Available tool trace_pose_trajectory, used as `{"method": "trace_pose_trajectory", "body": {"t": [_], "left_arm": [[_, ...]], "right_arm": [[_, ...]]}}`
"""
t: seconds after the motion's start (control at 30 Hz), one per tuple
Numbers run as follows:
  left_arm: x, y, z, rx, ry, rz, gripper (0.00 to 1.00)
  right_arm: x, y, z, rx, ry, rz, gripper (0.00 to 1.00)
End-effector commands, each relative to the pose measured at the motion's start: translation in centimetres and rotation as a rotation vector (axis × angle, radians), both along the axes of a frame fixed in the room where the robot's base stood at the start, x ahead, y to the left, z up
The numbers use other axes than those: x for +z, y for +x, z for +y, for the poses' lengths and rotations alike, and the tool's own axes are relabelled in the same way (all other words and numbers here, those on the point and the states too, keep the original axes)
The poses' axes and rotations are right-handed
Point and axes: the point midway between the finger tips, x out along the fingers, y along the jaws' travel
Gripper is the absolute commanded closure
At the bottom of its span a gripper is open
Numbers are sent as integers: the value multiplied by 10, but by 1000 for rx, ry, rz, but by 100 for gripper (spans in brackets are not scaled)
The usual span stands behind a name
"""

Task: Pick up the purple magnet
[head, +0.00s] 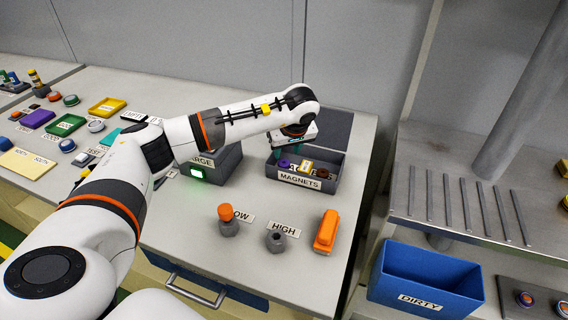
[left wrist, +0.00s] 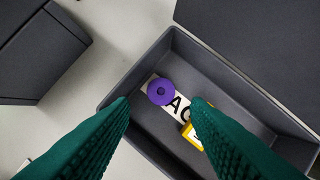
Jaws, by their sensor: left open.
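The purple magnet (left wrist: 161,91) is a small ring with a dark centre. It lies in the grey magnets bin (left wrist: 254,90), on a white lettered label, in the left wrist view. In the head view it shows as a small purple spot (head: 284,163) in the bin labelled MAGNETS (head: 335,172). My left gripper (left wrist: 163,104) is open, its green fingers over the bin on either side of the magnet in the picture. Nothing is between the fingers. A yellow piece (left wrist: 192,137) lies beside the right finger, partly hidden by it. My right gripper is not in view.
A grey box (head: 222,165) with a green light stands left of the bin. An orange-capped part (head: 228,220), a grey nut-like part (head: 276,241) and an orange block (head: 327,231) stand in front. A blue DIRTY bin (head: 425,277) is at the lower right.

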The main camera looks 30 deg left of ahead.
Motion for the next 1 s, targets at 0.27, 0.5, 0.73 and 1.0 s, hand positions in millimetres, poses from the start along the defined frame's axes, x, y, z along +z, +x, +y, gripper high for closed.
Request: {"method": "trace_pose_trajectory", "body": {"t": [0.27,0.5,0.73,1.0], "left_arm": [[-25,5,7,2,0,3,57],[-53,12,16,1,0,0,57],[-55,13,17,0,0,-1,57],[-55,13,17,0,0,-1,95]], "right_arm": [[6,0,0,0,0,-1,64],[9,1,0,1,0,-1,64],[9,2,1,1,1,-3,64],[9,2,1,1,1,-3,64]]}}
